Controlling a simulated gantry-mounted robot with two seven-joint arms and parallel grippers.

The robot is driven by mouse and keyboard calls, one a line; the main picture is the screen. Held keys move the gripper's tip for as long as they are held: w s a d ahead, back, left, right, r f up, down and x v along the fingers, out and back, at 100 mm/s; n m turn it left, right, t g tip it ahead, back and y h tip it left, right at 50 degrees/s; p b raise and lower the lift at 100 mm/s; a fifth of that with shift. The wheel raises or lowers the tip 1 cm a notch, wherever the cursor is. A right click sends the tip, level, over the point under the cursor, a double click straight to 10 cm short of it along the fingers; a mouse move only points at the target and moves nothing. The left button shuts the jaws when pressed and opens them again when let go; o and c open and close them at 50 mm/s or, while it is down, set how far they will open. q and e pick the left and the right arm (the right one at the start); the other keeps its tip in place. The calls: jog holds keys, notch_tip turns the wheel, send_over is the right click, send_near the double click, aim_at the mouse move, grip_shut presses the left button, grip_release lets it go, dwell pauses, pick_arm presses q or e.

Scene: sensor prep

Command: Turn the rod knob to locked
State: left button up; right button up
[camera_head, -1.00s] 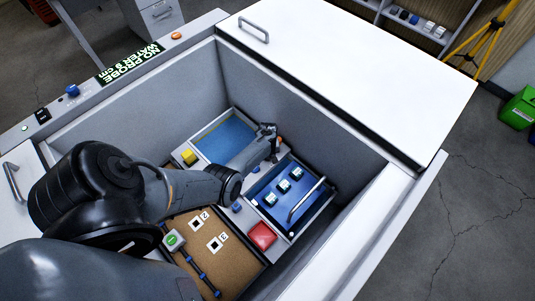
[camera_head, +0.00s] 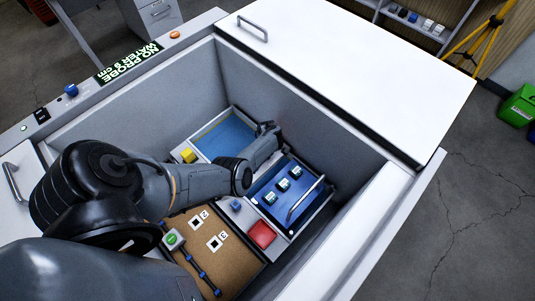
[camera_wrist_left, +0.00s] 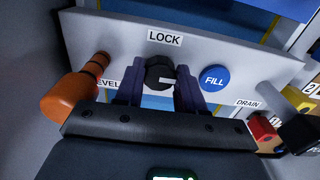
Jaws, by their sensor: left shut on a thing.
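The black rod knob (camera_wrist_left: 160,74) sits on a light panel under a LOCK label (camera_wrist_left: 164,38) in the left wrist view. A pale mark on its face points to the right in that picture. My left gripper (camera_wrist_left: 158,88) has its two fingers on either side of the knob and is shut on it. In the head view my left gripper (camera_head: 266,129) is down inside the tank at the far panel, and the knob is hidden there. My right gripper is not in view.
Close beside the gripper are an orange handle (camera_wrist_left: 75,97), a blue FILL button (camera_wrist_left: 214,78) and a red knob (camera_wrist_left: 262,127) by a DRAIN label. A blue tray (camera_head: 272,178) with several small bottles, a red block (camera_head: 262,234) and the tank walls surround my arm.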

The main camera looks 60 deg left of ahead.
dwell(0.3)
pick_arm(q)
jog(key=o, duration=1)
jog(key=shift+o, duration=0.2)
jog(key=shift+r+p, duration=0.4)
jog(key=shift+r, duration=0.15)
notch_tip(320, 180, up, 10)
jog(key=p, duration=0.5)
jog(key=shift+f, duration=0.15)
jog(key=shift+a, duration=0.1)
